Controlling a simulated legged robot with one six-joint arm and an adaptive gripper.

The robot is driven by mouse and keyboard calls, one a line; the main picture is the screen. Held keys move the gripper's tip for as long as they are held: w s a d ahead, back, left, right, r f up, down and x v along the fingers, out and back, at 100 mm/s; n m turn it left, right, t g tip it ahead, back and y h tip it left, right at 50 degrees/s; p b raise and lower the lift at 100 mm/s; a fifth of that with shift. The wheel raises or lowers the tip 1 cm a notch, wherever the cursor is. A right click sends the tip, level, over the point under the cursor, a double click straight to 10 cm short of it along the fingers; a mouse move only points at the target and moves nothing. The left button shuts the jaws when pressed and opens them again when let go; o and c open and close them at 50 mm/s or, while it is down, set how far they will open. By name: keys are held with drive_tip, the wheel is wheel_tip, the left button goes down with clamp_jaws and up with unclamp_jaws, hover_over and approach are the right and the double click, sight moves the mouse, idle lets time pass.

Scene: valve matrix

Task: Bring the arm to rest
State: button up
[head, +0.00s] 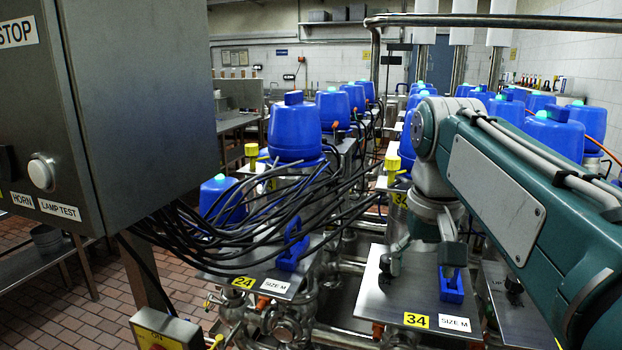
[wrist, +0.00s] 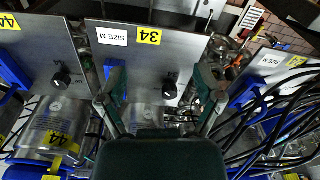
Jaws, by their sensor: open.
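My gripper (head: 424,255) is at the end of my teal and grey arm, which reaches in from the right in the head view. It points down above the metal plate labelled 34 (head: 400,302). Its two fingers are spread with nothing between them. In the wrist view the open gripper (wrist: 158,88) frames part of plate 34 (wrist: 180,50). That plate's black knob (wrist: 169,88) shows between the fingers, and its blue handle (wrist: 117,92) is near the left finger. I cannot tell whether a finger touches the handle.
Plate 24 (head: 262,268) with its blue handle (head: 292,248) is to the left. A bundle of black cables (head: 285,205) hangs from the grey control box (head: 120,90). Several blue-topped valves (head: 294,130) stand behind. A metal pipe (head: 500,20) crosses above.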

drive_tip(key=s+f+n+t, duration=0.1)
drive_tip(key=s+f+t, duration=0.3)
drive_tip(key=s+f, duration=0.8)
wheel_tip(320, 180, down, 4)
drive_tip(key=shift+s+f+t, duration=0.1)
drive_tip(key=shift+s+t, duration=0.2)
drive_tip(key=shift+t, duration=0.1)
